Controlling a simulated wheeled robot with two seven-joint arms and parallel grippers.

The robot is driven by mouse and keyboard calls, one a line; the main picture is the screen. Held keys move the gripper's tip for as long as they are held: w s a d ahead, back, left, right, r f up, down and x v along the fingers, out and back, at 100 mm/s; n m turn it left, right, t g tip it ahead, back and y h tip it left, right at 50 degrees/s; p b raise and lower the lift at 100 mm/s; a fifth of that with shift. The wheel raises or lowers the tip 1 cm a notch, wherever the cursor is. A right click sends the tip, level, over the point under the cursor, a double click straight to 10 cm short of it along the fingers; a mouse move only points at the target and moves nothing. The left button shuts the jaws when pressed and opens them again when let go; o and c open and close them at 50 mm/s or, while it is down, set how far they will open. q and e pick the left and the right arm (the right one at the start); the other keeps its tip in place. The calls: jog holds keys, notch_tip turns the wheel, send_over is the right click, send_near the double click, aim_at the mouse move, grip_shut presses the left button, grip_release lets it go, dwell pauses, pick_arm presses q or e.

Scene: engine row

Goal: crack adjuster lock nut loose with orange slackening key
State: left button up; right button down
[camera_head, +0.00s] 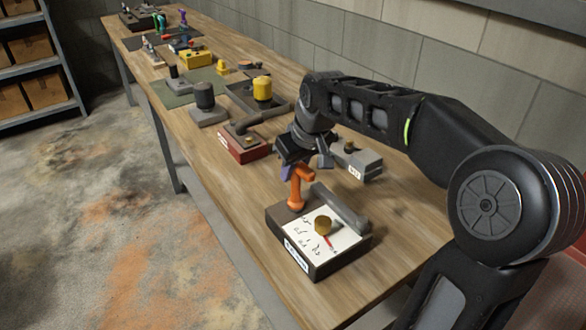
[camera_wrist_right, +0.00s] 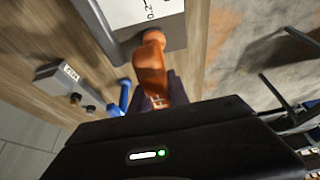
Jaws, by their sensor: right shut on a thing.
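The orange slackening key (camera_head: 297,188) stands over the back left corner of a dark block with a white dial plate (camera_head: 308,258). My right gripper (camera_head: 299,163) is shut on the key's upper part. The key also shows in the right wrist view (camera_wrist_right: 151,68), running from between the fingers (camera_wrist_right: 170,90) to the block. Its lower end meets the block's top there. The adjuster lock nut cannot be made out; the key's end covers that spot. A brass knob (camera_head: 323,225) with a red pointer sits on the dial. My left gripper is out of view.
A grey labelled box (camera_head: 358,164) stands behind the dial block. A red-sided box (camera_head: 243,147) is to its back left. A blue item (camera_wrist_right: 124,96) shows beside the key in the wrist view. Further fixtures line the bench; its front right is clear.

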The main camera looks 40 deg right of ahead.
jog(key=shift+f, duration=0.2)
dwell(0.7)
jog(key=shift+s, duration=0.1)
jog(key=shift+a+n+y, duration=0.1)
jog(key=shift+n+y, duration=0.2)
jog(key=shift+n, duration=0.7)
jog(key=shift+r+p, duration=2.1)
jog(key=shift+r, duration=0.7)
jog(key=shift+f, duration=0.1)
